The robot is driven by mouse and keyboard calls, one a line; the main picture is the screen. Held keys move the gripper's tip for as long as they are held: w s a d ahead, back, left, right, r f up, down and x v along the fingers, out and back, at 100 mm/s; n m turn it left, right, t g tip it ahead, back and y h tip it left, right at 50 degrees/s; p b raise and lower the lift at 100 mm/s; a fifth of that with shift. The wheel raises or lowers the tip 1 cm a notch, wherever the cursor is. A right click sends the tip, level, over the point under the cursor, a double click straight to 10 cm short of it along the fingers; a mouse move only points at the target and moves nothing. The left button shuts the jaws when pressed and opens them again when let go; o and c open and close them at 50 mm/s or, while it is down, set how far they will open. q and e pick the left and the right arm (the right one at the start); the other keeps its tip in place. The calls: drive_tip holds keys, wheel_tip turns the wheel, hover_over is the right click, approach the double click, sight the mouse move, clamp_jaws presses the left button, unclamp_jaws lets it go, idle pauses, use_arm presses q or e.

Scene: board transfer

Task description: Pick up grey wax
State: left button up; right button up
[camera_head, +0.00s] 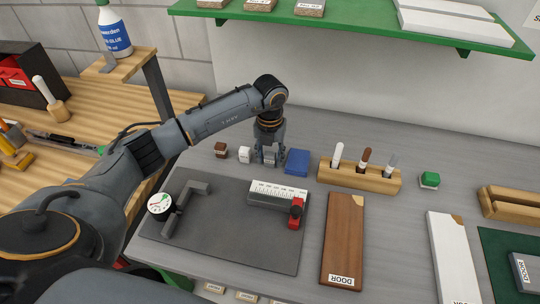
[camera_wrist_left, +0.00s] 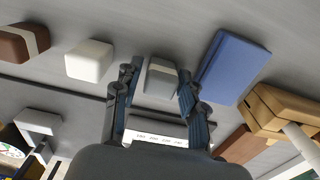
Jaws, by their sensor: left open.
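The grey wax (camera_wrist_left: 161,77) is a small block on the grey bench, seen in the left wrist view between the fingertips of my left gripper (camera_wrist_left: 157,84). The fingers stand on either side of it, with a small gap visible at least on one side. In the head view my left gripper (camera_head: 269,156) points down over the bench between a white block (camera_head: 244,154) and a blue block (camera_head: 296,161), and its fingers mostly hide the grey wax there. My right gripper is not in view.
A brown block (camera_head: 220,150) stands left of the white block. A wooden holder (camera_head: 358,179) with several sticks is to the right. A dark mat (camera_head: 230,235) with a measuring fixture lies in front, beside a brown door board (camera_head: 343,240). A green shelf (camera_head: 370,22) hangs above.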

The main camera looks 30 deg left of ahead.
use_arm(q)
drive_tip(key=shift+f, duration=0.15)
drive_tip(key=c, duration=0.8)
drive_tip(key=shift+c, duration=0.2)
drive_tip(key=shift+r+b, duration=0.35)
drive_tip(key=shift+r, duration=0.05)
wheel_tip(320, 180, up, 2)
drive_tip(key=shift+w+r+b, duration=0.1)
drive_tip(key=shift+b, duration=0.7)
drive_tip(key=s+d+r+b, duration=0.2)
drive_tip(key=s+r+b, duration=0.1)
drive_tip(key=s+r, duration=0.7)
drive_tip(key=shift+s+d, duration=0.2)
drive_tip(key=shift+s, duration=1.8)
